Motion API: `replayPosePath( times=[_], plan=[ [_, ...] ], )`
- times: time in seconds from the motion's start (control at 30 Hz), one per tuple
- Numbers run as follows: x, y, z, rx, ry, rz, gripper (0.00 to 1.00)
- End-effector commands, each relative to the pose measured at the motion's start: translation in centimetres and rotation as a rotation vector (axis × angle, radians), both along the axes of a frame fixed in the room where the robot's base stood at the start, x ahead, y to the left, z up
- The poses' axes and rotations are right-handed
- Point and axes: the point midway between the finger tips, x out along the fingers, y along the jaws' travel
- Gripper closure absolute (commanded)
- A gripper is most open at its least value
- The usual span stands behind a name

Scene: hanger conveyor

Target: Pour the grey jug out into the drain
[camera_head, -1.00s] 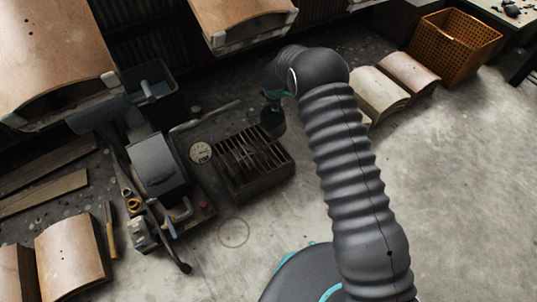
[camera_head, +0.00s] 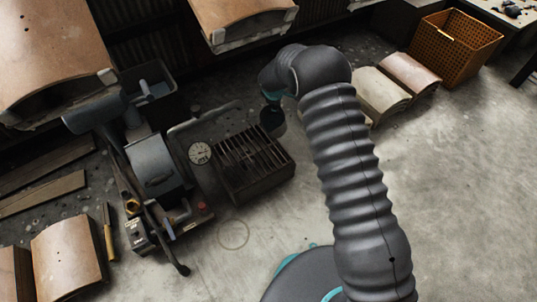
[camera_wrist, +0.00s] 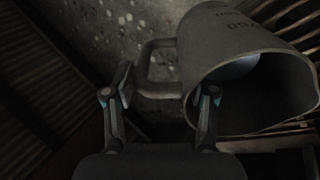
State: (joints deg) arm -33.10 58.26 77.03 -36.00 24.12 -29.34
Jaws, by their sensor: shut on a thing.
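The dark grey jug (camera_head: 272,119) shows in the head view just beyond the back right corner of the drain grate (camera_head: 252,162), partly hidden by my arm. In the wrist view the grey jug (camera_wrist: 238,50) has printed marks on its side and is tilted, its wide mouth facing the lower right. A pale patch shows inside the mouth; I cannot tell if it is liquid. My gripper (camera_wrist: 166,95) is shut on the jug's handle, with a finger on either side. In the head view the gripper (camera_head: 270,97) is mostly hidden. Slats of the grate (camera_wrist: 295,25) show behind the jug.
An orange basket (camera_head: 455,45) and curved tiles (camera_head: 380,95) lie to the right. Curved panels (camera_head: 235,18) overhang the back. The floor in front of the grate is clear.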

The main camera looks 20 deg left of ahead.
Motion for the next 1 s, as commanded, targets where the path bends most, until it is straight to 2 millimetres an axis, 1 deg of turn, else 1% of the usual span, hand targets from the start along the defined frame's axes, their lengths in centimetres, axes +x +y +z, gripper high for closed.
replayPosePath(
  times=[1.0],
  plan=[
    [0.02, 0.06, 0.09, 0.002, -0.031, -0.001, 1.00]
  ],
)
